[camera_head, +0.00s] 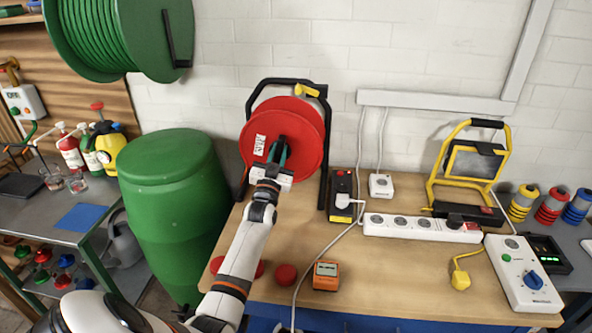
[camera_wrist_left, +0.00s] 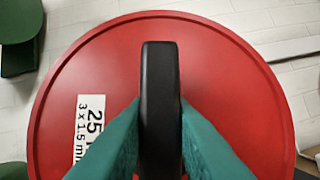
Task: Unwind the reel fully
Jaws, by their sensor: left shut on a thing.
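The red cable reel (camera_head: 313,121) stands upright in a black frame at the back of the wooden bench, against the wall. In the left wrist view its red disc (camera_wrist_left: 230,70) fills most of the picture, with a white label reading 25 and 3 x 1.5. A black handle (camera_wrist_left: 160,85) stands out from the disc. My left gripper (camera_head: 277,160) is at the reel's front, its teal fingers (camera_wrist_left: 160,140) shut on the black handle, one on each side. A yellow piece (camera_head: 306,90) sits at the top of the frame. My right gripper is not in view.
A black and yellow device (camera_head: 341,195), a white power strip (camera_head: 421,227) and a yellow work lamp (camera_head: 470,165) stand right of the reel. A green barrel (camera_head: 175,215) stands left.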

